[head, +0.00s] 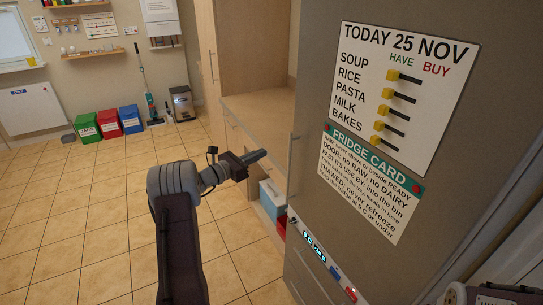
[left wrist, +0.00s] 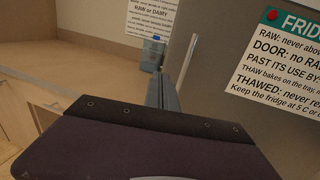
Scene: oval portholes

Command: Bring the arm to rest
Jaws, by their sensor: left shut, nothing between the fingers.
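My left arm comes up from the bottom of the head view, and its gripper (head: 258,156) is shut and empty. It points right toward the fridge (head: 270,60), in front of the wooden counter. In the left wrist view the shut fingers (left wrist: 165,90) point ahead, with the counter on the left and the fridge on the right. Part of what looks like my right arm (head: 490,293) shows at the bottom right corner of the head view; its gripper is not visible.
A list board (head: 405,85) with yellow sliders and a fridge card (head: 370,185) are on the fridge front. A wooden counter (head: 262,112) stands behind my gripper. Green, red and blue bins (head: 107,123) stand by the far wall. The tiled floor at left is clear.

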